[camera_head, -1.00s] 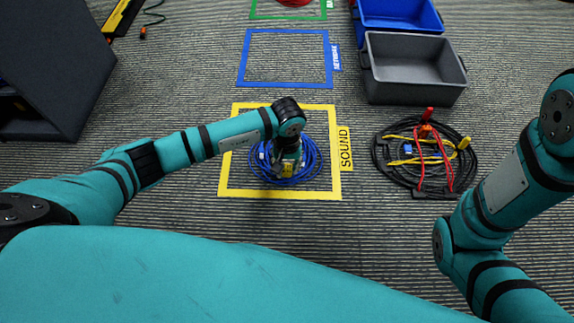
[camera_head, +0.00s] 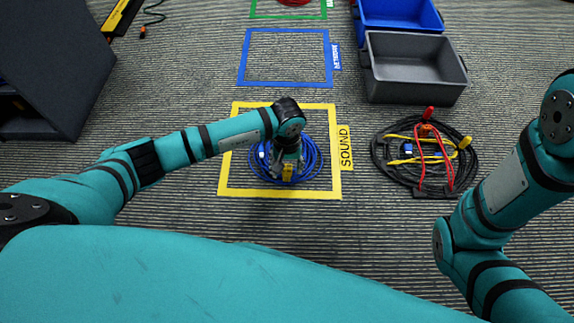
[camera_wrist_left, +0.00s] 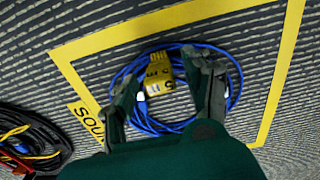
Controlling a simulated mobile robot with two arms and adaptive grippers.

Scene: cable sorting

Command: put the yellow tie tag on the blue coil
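The blue coil (camera_head: 316,165) lies on the carpet inside the yellow taped square marked SOUND. It also shows in the left wrist view (camera_wrist_left: 236,82). The yellow tie tag (camera_head: 287,173) is at the near part of the coil; in the left wrist view the tag (camera_wrist_left: 157,74) lies across the blue strands, with dark lettering. My left gripper (camera_wrist_left: 165,75) is above the coil, its fingers spread on either side of the tag with gaps between. In the head view the left gripper (camera_head: 286,167) partly hides the coil. My right gripper is out of view; only that arm's links show.
Right of the square (camera_head: 336,193) lies a black cable coil (camera_head: 383,170) with yellow and red cables. A grey bin (camera_head: 415,87) and a blue bin (camera_head: 402,13) stand beyond it. The blue taped square (camera_head: 286,84) farther back is empty. A dark cabinet (camera_head: 60,60) stands at left.

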